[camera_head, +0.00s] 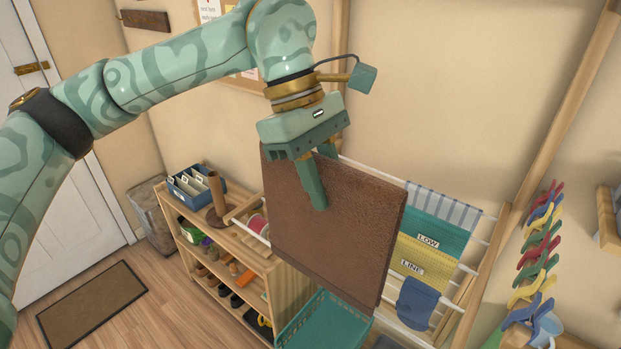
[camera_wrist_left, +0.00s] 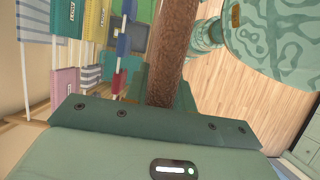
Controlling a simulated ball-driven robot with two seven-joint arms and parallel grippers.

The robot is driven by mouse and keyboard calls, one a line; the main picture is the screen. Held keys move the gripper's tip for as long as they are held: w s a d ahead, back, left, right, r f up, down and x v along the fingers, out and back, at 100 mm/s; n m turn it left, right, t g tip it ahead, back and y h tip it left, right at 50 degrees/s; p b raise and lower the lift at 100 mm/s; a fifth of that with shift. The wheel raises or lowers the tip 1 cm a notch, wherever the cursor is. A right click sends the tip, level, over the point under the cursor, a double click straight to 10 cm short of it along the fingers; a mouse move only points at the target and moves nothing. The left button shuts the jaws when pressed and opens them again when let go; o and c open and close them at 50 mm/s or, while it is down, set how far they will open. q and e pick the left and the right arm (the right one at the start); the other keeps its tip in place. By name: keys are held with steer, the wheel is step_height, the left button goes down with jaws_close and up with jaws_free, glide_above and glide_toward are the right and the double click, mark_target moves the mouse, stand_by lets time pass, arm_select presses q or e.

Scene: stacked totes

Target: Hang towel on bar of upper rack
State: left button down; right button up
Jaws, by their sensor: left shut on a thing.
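A brown towel (camera_head: 345,238) hangs folded from my left gripper (camera_head: 316,200), in front of the drying rack at the centre of the head view. My left gripper is shut on the towel near its upper part. In the left wrist view the towel (camera_wrist_left: 170,60) shows edge-on between the fingers. The rack's white bars (camera_head: 484,214) show to the right of the towel; the towel hides the rack's left part. I cannot tell whether the towel touches a bar. My right gripper is in neither view.
A striped cloth (camera_head: 455,208), a teal cloth (camera_head: 440,234) labelled LOW and a yellow cloth (camera_head: 418,266) labelled LINE hang on the rack. A teal basket (camera_head: 325,326) stands below the towel. A wooden shelf (camera_head: 235,262) is at left. Coloured clips (camera_head: 540,245) hang at right.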

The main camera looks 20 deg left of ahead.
arm_select(q)
steer(key=shift+w+d+r, duration=0.1)
steer(key=shift+w+d, duration=0.05)
steer(key=shift+w, duration=0.3)
step_height(320, 180, down, 14)
steer(key=b, duration=0.9)
steer(key=shift+f, duration=0.2)
steer(key=shift+f+b, duration=3.95)
steer(key=shift+f, duration=1.25)
steer(key=c, duration=1.1)
jaws_free()
